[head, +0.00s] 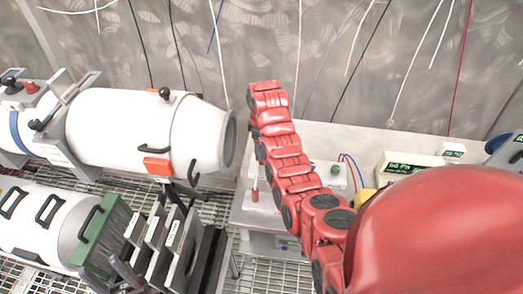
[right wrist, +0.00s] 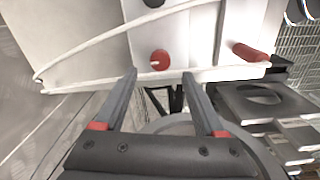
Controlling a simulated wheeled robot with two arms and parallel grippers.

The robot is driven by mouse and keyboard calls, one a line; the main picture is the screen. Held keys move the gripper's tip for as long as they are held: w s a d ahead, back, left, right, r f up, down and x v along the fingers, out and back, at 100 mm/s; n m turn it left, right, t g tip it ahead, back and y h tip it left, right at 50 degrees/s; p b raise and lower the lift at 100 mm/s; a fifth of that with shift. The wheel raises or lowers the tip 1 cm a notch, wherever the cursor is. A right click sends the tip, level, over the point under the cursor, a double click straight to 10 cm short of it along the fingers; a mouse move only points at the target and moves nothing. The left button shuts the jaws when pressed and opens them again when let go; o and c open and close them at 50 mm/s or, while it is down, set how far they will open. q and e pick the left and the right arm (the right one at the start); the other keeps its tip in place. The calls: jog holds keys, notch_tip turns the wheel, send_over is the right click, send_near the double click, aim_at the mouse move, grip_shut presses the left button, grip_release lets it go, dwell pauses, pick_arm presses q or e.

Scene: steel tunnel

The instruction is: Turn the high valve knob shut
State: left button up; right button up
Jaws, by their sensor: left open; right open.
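A round red knob (right wrist: 160,60) is on a pale panel in the right wrist view, just beyond the fingertips. A red cylindrical handle (right wrist: 248,52) lies to its right. No label shows which one is the high valve knob. My right gripper (right wrist: 159,76) is open, with its two grey fingers apart and nothing between them; the red knob appears in line with the gap, not gripped. In the head view my red right arm reaches up from the lower right, and its gripper is hidden. My left gripper (head: 122,272) is low at the left, small and dark, open.
A large white cylinder (head: 120,135) with black handles is at left, above another white cylinder (head: 45,222) with a green end. Upright dark plates (head: 170,240) stand beside it. A white bench (head: 350,142) with instruments is at right. Cables hang along the grey wall.

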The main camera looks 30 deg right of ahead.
notch_tip(320, 180, up, 12)
jog(key=p, duration=0.7)
jog(key=shift+s, duration=0.1)
